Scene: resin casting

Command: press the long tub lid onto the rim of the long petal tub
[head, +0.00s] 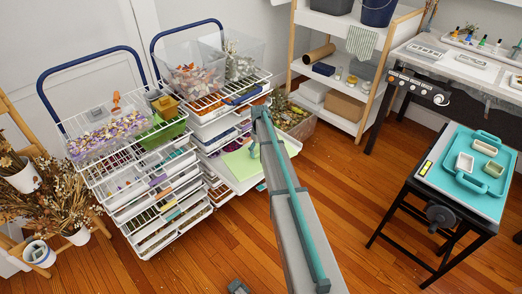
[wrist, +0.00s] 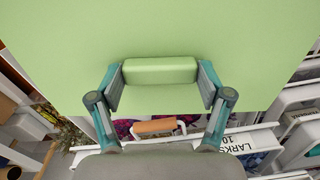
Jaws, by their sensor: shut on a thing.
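The long tub lid is a flat light-green plate with a raised green grip bar; it fills much of the wrist view (wrist: 160,25) and shows in the head view (head: 240,163) at the right cart's front. My gripper (wrist: 160,72) is shut on the bar, one finger at each end. In the head view my arm hides most of the gripper. A long clear tub of purple and yellow petals (head: 108,134) stands on the left cart's top; I cannot tell whether it is the task's tub. Whether the lid touches anything beneath it is hidden.
Below the lid's near edge are a wooden-looking handle (wrist: 156,126), purple petals and a labelled white rail (wrist: 245,143). A green bin (head: 163,132) stands on the left cart, clear tubs (head: 192,82) on the right cart. A worktable (head: 468,195) stands right; open floor lies between.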

